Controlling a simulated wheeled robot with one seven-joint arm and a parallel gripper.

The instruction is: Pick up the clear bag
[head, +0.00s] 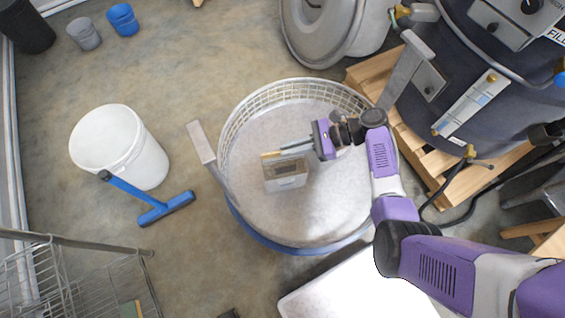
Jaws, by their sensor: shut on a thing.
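The clear bag (285,176) is a small, pale, see-through pouch with a darker label patch. It shows in the head view inside the round basin (240,119) with the mesh rim, left of the basin's middle. My gripper (285,151) reaches in from the right with its fingers at the bag's top edge. It is shut on the bag. The bag hangs or stands below the fingers; I cannot tell whether its bottom touches the basin floor.
A white bucket (150,165) and a blue-headed squeegee (166,209) are left of the basin. A large dark tank (490,70) stands on a wooden pallet (372,80) at upper right. A wire rack (70,285) is lower left.

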